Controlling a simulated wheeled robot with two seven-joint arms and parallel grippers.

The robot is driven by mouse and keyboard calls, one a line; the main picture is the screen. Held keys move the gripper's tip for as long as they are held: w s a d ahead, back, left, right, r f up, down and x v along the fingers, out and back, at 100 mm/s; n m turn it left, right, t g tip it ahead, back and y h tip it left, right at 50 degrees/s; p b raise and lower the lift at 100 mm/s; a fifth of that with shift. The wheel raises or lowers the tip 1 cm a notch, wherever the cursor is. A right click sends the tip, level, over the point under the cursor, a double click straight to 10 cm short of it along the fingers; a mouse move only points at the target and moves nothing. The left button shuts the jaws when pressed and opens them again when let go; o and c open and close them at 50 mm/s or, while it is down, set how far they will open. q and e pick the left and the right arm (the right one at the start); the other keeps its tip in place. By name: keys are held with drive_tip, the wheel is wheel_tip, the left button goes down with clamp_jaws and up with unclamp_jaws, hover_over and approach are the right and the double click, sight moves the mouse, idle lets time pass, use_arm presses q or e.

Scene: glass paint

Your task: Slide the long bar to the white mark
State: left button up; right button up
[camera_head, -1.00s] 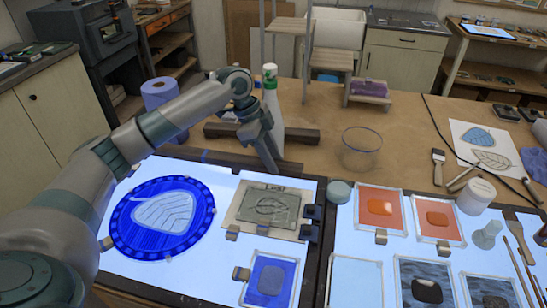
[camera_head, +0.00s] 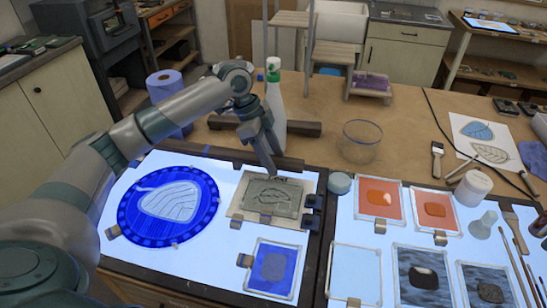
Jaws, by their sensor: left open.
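A long dark wooden bar (camera_head: 301,128) lies left to right on the wooden table, behind the light panel. The white spray bottle and my left arm hide its middle. My left gripper (camera_head: 271,168) points down in front of the bar, with its tips by the back edge of the grey leaf tile (camera_head: 271,197). I see it side-on; it is open and nothing shows between its fingers. I cannot tell whether the tips touch anything. I cannot make out a white mark. My right gripper is out of view.
A spray bottle (camera_head: 274,98) with a green top stands close behind my left gripper. A glass bowl (camera_head: 361,141) stands to the right of the bar. A blue leaf disc (camera_head: 169,207) and a blue tile (camera_head: 273,268) lie on the panel. Bare table lies behind the bowl.

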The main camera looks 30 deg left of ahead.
use_arm(q)
drive_tip(key=shift+a+r, duration=0.15)
drive_tip(key=shift+r, duration=0.1)
drive_tip(key=b+v, duration=0.4)
drive_tip(key=v, duration=1.2)
drive_tip(key=shift+s+a+r, duration=0.15)
drive_tip(key=shift+a+r, duration=0.05)
drive_tip(key=shift+r, duration=0.05)
drive_tip(key=shift+d, duration=0.15)
